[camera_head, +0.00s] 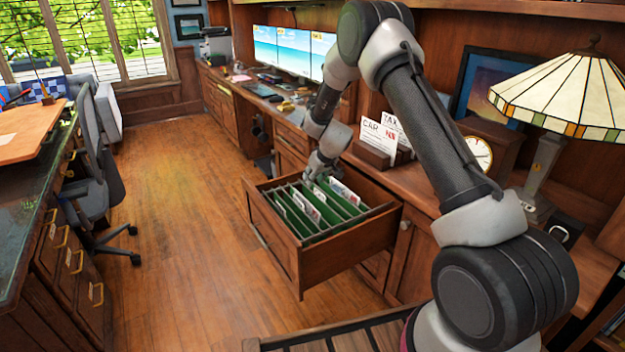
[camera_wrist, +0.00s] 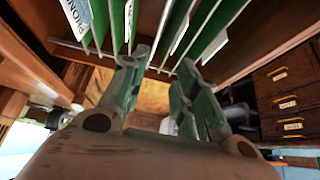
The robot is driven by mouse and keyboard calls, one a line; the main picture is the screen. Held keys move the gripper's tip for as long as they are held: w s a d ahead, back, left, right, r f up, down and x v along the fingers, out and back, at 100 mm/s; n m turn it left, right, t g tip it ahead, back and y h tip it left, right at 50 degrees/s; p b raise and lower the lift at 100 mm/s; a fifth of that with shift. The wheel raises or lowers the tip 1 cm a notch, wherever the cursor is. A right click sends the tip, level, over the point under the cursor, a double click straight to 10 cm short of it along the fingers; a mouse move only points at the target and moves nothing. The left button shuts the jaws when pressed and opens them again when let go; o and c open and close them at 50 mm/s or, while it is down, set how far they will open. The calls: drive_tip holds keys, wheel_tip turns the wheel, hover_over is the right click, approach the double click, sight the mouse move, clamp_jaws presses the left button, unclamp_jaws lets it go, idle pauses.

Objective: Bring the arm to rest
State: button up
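My arm reaches from the lower right of the head view over the counter and down to an open wooden drawer (camera_head: 275,240). My gripper (camera_head: 315,178) is at the back end of that drawer, over or just inside its rim; the exact depth is hard to tell. In the wrist view the two fingers of my gripper (camera_wrist: 160,75) stand apart with a gap between them and nothing visible held. Green hanging folders (camera_head: 322,205) with white papers fill the drawer. The folders also show in the wrist view (camera_wrist: 180,25), close to the fingertips.
A card holder (camera_head: 378,148), a clock (camera_head: 479,153) and a stained-glass lamp (camera_head: 560,100) stand on the counter beside my arm. Monitors (camera_head: 290,50) are farther back. A desk chair (camera_head: 95,170) is at the left. The wood floor (camera_head: 180,230) between is clear.

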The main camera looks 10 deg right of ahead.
drive_tip(key=s+f+m+g, duration=0.2)
drive_tip(key=s+g, duration=0.2)
drive_tip(key=s, duration=0.7)
drive_tip(key=s+d+r, duration=0.4)
drive_tip(key=s+r, duration=0.7)
drive_tip(key=s, duration=0.2)
drive_tip(key=s+d+r+m+t+h, duration=0.1)
drive_tip(key=s+d+r, duration=0.3)
drive_tip(key=s+r, duration=0.8)
drive_tip(key=s+d+r+t+h, duration=0.1)
drive_tip(key=s+d+r, duration=0.4)
drive_tip(key=s+r, duration=0.6)
drive_tip(key=shift+s+r+m, duration=0.2)
drive_tip(key=shift+s+m, duration=0.1)
drive_tip(key=shift+s, duration=1.35)
